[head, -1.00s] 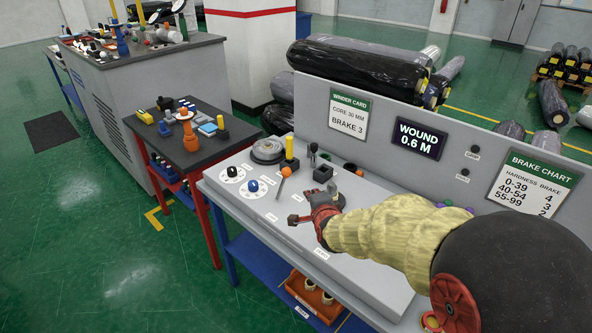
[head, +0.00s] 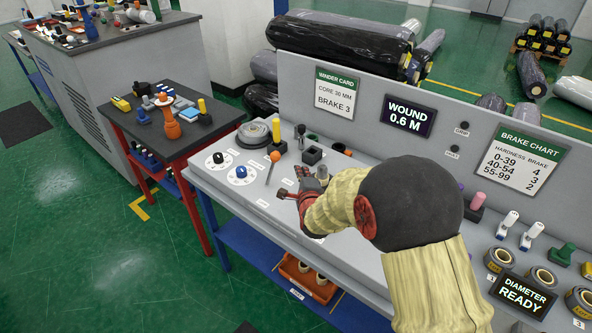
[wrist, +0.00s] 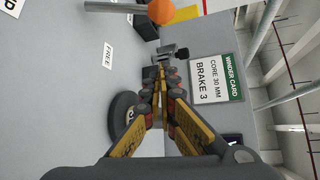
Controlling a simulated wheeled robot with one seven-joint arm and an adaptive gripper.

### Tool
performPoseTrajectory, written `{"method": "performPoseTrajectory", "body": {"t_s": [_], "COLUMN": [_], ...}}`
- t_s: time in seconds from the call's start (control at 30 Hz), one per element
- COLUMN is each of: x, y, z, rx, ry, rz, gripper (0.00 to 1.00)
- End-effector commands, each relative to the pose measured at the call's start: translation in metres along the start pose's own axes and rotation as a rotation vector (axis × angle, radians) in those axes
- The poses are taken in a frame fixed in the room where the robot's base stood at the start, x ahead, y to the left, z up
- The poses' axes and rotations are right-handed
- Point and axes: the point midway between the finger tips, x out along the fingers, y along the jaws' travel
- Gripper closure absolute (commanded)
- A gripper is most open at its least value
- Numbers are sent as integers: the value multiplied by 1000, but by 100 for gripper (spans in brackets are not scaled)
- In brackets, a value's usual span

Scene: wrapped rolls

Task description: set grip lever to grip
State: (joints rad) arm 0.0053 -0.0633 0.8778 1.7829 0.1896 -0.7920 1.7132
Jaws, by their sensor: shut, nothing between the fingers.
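The lever with an orange ball knob (head: 275,157) and thin metal shaft stands on the grey bench panel, left of my gripper. In the head view its knob tips slightly to the right of its foot. The wrist view shows the orange knob (wrist: 161,11) and part of the shaft at the top edge.
A yellow-topped post (head: 275,132), a dark block (head: 312,155), a blue knob (head: 241,172) and a black knob (head: 218,157) surround the lever. The upright back panel with the winder card (head: 337,91) stands behind. The panel's front strip is fairly clear.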

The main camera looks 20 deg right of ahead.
Motion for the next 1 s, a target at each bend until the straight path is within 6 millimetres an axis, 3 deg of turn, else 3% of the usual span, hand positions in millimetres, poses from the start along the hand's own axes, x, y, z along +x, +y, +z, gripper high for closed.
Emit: {"method": "performPoseTrajectory", "body": {"t_s": [0.47,0.7,1.0], "x": [88,75,72], "y": [4,1,1], "z": [-1,30,38], "rx": [0,-1,-1], "ry": [1,-1,0], "rz": [3,1,2], "gripper": [100,100,100]}}
